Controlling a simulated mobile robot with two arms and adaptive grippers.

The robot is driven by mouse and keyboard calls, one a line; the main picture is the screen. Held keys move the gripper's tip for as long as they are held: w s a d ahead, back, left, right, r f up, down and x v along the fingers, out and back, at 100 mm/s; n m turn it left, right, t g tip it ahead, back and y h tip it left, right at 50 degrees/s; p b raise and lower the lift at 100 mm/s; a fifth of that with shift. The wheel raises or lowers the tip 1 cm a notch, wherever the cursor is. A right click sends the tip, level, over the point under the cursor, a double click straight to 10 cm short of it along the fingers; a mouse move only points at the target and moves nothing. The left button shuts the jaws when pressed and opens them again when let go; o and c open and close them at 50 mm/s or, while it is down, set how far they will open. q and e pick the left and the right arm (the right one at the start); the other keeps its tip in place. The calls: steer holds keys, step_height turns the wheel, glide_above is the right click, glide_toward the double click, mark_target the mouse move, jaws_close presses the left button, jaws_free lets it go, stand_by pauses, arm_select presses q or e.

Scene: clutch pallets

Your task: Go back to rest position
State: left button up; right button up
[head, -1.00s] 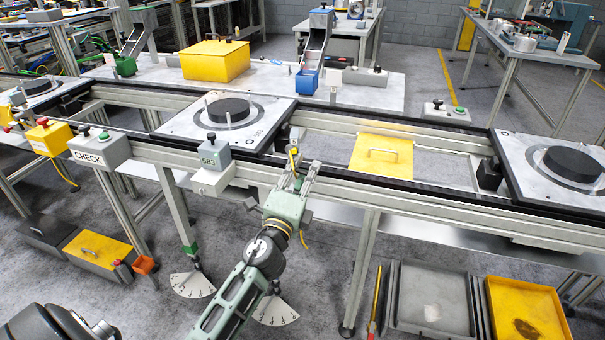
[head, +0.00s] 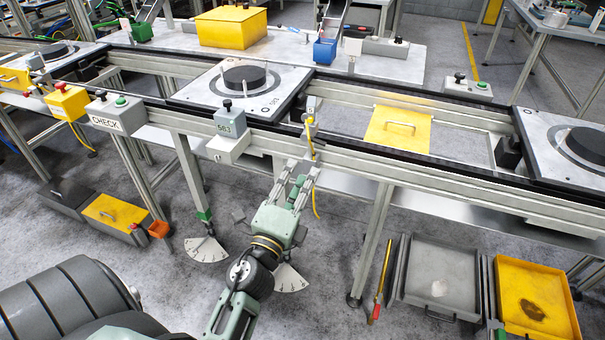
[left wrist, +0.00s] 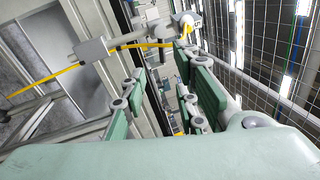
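My left gripper (head: 303,172) is in front of the conveyor's near rail, below and right of the box marked 583. Its two fingers are spread apart with nothing seen between them. In the left wrist view the green-padded fingers (left wrist: 160,95) also stand apart, with a yellow cable and a grey fitting beyond the tips. My right gripper is not in view.
A pallet (head: 272,105) with a black disc sits on the conveyor, and another pallet (head: 545,140) is at the right. The 583 box (head: 229,125) and CHECK box (head: 113,118) are on the front rail. A grey tray (head: 400,290) and yellow tray (head: 497,300) lie low right.

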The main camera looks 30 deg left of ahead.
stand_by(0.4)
arm_select(q)
steer(key=d+f+n+g+h, duration=0.1)
steer(key=d+f+n+g, duration=0.2)
steer(key=f, duration=0.9)
steer(key=d+f+n+g+h, duration=0.1)
steer(key=d+f+n+g, duration=0.15)
steer(key=f, duration=1.05)
steer(key=s+d+f+n+g+h, duration=0.1)
steer(key=s+d+f+n+g, duration=0.1)
steer(key=s+f, duration=0.45)
steer(key=s+d+f+n+g+h, duration=0.1)
steer(key=s+d+f+g, duration=0.15)
steer(key=f, duration=0.75)
steer(key=s+f+n+g, duration=0.2)
steer(key=s+f, duration=0.4)
steer(key=s, duration=0.5)
steer(key=s+a+f+n+g, duration=0.1)
steer(key=s+f+n+g, duration=0.1)
steer(key=s+f+g, duration=0.2)
steer(key=s+f+n+g, duration=0.2)
steer(key=s+f, duration=0.7)
steer(key=s, duration=0.9)
steer(key=shift+s+a+f+g, duration=0.2)
steer(key=shift+s+g, duration=0.15)
steer(key=shift+g, duration=0.05)
steer(key=shift+o, duration=0.4)
steer(key=shift+n, duration=0.25)
